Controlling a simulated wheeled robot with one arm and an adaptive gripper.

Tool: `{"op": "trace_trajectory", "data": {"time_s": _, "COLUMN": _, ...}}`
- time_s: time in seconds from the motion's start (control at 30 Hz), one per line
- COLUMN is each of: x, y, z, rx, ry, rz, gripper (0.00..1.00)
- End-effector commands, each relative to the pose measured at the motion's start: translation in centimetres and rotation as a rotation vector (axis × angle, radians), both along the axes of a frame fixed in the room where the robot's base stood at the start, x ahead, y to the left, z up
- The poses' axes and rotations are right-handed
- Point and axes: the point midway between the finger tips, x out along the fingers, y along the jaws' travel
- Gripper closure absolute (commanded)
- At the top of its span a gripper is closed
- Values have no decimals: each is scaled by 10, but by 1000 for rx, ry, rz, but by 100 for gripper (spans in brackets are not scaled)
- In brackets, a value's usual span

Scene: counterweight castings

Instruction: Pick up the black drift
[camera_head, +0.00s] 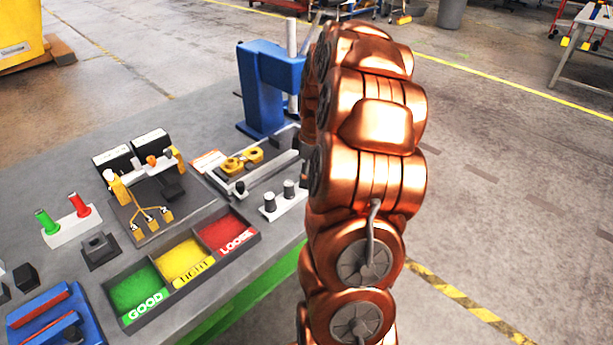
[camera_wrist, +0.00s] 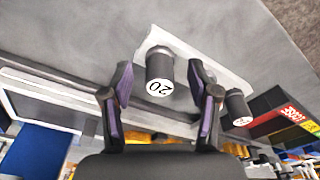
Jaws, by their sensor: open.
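Two dark cylinders stand on a white holder (camera_head: 284,204) at the right edge of the bench in the head view, a left one (camera_head: 270,202) and a right one (camera_head: 289,188). They look like drifts, but I cannot tell which is the one named. In the wrist view, a dark cylinder marked 20 (camera_wrist: 159,75) shows between the fingers of my gripper (camera_wrist: 160,68), with gaps on both sides. A second cylinder (camera_wrist: 237,107) lies outside the right finger. My gripper is open and empty; my arm hides it in the head view.
A blue press (camera_head: 265,90) stands behind on the bench. A three-part tray (camera_head: 190,290) marked GOOD, TIGHT and LOOSE lies at the front.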

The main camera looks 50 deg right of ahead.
Motion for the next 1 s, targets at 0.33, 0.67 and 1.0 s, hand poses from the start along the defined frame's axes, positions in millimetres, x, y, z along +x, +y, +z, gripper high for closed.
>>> {"op": "trace_trajectory", "data": {"time_s": 0.33, "x": 0, "y": 0, "z": 0, "rx": 0, "ry": 0, "rz": 0, "gripper": 64}}
{"op": "trace_trajectory", "data": {"time_s": 0.67, "x": 0, "y": 0, "z": 0, "rx": 0, "ry": 0, "rz": 0, "gripper": 99}}
{"op": "trace_trajectory", "data": {"time_s": 1.0, "x": 0, "y": 0, "z": 1, "rx": 0, "ry": 0, "rz": 0, "gripper": 100}}
